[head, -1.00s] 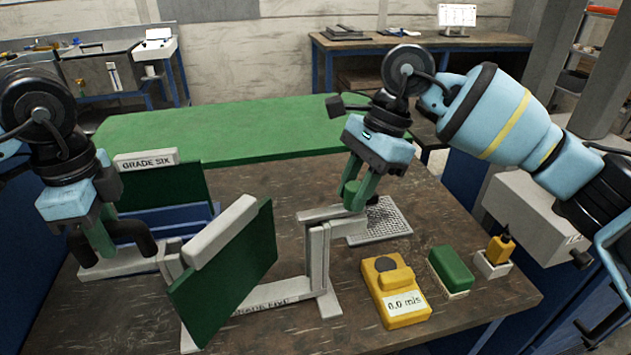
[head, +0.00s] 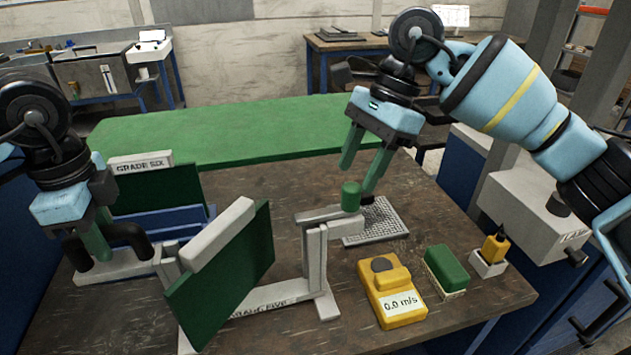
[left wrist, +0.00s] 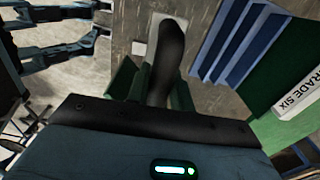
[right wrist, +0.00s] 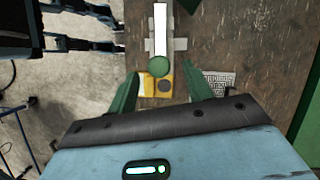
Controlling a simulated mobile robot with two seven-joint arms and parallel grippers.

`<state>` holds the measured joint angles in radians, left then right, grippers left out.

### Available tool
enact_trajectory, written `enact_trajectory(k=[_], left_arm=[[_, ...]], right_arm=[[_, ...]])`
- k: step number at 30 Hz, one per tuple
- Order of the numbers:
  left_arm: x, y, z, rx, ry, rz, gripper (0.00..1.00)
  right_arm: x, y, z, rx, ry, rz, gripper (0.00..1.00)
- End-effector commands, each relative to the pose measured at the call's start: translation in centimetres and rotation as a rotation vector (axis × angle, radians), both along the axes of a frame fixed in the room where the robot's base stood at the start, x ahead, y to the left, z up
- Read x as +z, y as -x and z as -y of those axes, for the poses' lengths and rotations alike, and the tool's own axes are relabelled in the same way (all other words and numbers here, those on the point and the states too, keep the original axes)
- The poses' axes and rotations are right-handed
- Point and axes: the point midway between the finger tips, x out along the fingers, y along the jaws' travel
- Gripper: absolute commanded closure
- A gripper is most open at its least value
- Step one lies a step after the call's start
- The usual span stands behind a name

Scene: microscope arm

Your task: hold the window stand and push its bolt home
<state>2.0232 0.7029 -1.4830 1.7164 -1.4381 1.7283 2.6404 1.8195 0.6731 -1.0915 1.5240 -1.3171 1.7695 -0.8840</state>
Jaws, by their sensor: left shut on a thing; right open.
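The grey window stand (head: 314,262) stands on the brown table, with a dark green panel (head: 235,285) tilted in front and "GRADE FIVE" on its base. The bolt has a green knob (head: 351,195) at the right end of the stand's upper grey arm; how far the bolt is in cannot be told.
A yellow meter (head: 391,290) reading 0.0 m/s, a green block (head: 446,270) and a yellow tool in a white holder (head: 488,263) stand at the right. A perforated plate (head: 378,222) lies behind the knob. A "GRADE SIX" panel (head: 160,190) stands at the back left.

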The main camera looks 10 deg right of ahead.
Motion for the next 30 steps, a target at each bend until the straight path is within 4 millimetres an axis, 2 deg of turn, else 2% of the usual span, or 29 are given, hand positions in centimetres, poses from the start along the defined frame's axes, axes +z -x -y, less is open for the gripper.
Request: enact_trajectory(k=[1, 6, 12, 27, 28, 30], left_arm=[[0.0, 0.0, -0.1, 0.003, -0.003, 0.001, 1.0], [0.0, 0.0, -0.2, 0.003, -0.004, 0.001, 1.0], [0.0, 0.0, -0.2, 0.003, -0.004, 0.001, 1.0], [0.0, 0.0, -0.2, 0.003, -0.004, 0.001, 1.0], [0.0, 0.0, -0.2, 0.003, -0.004, 0.001, 0.74], [0.0, 0.0, -0.1, 0.003, -0.003, 0.001, 0.65]], right_arm=[[1.2, -0.1, 0.4, -0.001, -0.002, 0.004, 0.5], [4.0, -0.4, 1.5, -0.001, -0.002, 0.001, 0.5], [6.2, -0.6, 2.4, 0.002, -0.001, 0.001, 0.5], [6.8, -0.6, 2.7, 0.002, -0.001, 0.0, 0.5], [6.8, -0.6, 2.7, 0.002, -0.001, 0.0, 0.5], [6.8, -0.6, 2.7, 0.002, -0.001, 0.0, 0.5]])
